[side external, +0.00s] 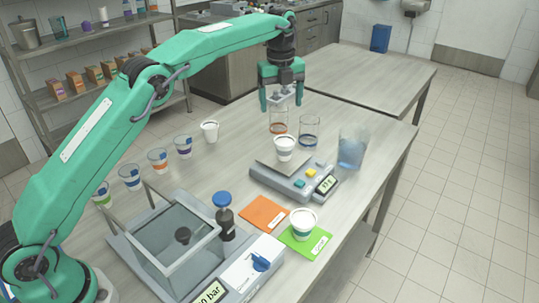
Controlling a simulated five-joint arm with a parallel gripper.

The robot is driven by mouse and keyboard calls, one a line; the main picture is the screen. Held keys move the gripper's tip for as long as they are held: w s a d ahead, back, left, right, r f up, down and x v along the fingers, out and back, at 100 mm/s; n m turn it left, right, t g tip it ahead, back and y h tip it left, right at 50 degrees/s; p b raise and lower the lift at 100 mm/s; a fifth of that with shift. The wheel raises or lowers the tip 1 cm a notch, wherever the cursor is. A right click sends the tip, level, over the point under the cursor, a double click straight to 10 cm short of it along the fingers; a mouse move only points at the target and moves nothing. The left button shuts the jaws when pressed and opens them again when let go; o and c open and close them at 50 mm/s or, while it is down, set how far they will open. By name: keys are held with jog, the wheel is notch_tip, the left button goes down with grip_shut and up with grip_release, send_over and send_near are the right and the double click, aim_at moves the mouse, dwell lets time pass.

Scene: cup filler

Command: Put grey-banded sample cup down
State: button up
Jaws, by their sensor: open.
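A white cup with a greyish band (285,148) stands upright on the plate of the scale (292,180). A second white cup with a dark band (303,223) stands on the green mat (317,243). The bands are too small to tell their exact colours apart. My gripper (282,100) is open and points down, beyond and above the scale cup. It hangs over the beaker with an orange band (279,121), with no cup between its fingers.
A beaker with a blue band (309,129) and a bluish clear jug (352,147) stand behind the scale. A plain-looking white cup (210,131) and several banded cups (158,160) stand at left. An orange mat (263,213) is bare. A dark bottle (225,220) stands beside the glass-walled box (165,247).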

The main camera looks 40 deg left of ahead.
jog(key=s+a+r+n+t, duration=0.1)
jog(key=s+a+r+n, duration=0.1)
jog(key=s+r+n, duration=0.55)
jog(key=s+a+r+n+t, duration=0.15)
jog(key=s+r+n, duration=0.3)
jog(key=s, duration=0.65)
jog(key=s+f+n+t, duration=0.1)
jog(key=s+f+n, duration=0.2)
jog(key=s, duration=0.4)
jog(key=s+a+f+n, duration=0.1)
jog(key=s+f+n, duration=0.2)
jog(key=s+n, duration=0.2)
jog(key=s+f+n+t, duration=0.1)
jog(key=s+f+n, duration=0.2)
jog(key=s, duration=0.6)
jog(key=shift+s+a+f+n+t, duration=0.25)
jog(key=shift+s+a+n+t, duration=0.1)
jog(key=shift+n, duration=0.65)
